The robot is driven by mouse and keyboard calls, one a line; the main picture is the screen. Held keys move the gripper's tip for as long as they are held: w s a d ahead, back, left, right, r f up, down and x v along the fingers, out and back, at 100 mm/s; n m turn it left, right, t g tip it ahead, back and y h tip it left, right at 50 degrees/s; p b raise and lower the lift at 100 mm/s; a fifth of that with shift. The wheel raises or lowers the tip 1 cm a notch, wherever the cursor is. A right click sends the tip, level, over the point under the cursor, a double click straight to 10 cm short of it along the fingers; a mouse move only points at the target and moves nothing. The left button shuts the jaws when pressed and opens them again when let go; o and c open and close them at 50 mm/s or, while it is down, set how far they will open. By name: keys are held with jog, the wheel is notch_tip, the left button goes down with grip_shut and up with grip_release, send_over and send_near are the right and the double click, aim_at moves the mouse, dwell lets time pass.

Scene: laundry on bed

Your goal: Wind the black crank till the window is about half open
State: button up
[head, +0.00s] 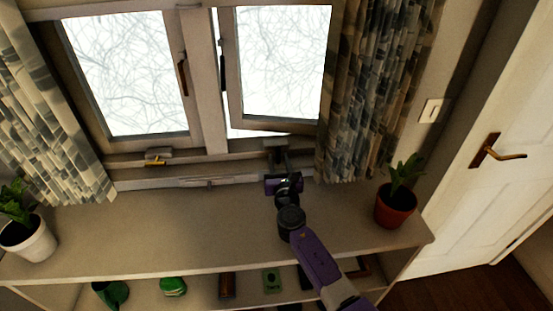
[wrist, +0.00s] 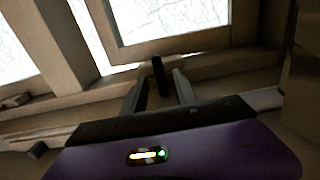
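The right window sash (head: 280,65) stands a little open, with a thin bright gap along its lower left edge. The sash also shows in the wrist view (wrist: 170,45). The black crank (wrist: 158,75) is below the sash on the window frame. My gripper (wrist: 160,78) is open, with one finger on each side of the crank's upright black handle and visible gaps between. In the head view my gripper (head: 279,160) reaches the sill under the right sash. There the crank is mostly hidden by my gripper and hard to make out.
Patterned curtains hang left (head: 50,110) and right (head: 370,90). A red pot plant (head: 395,204) stands right of my arm, a white pot (head: 28,238) far left. The left sash (head: 125,70) looks shut, with a brass latch (head: 158,157) below. The middle of the shelf top is clear.

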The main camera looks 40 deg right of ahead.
jog(key=v, duration=0.6)
jog(key=shift+s+a, duration=0.2)
dwell(0.4)
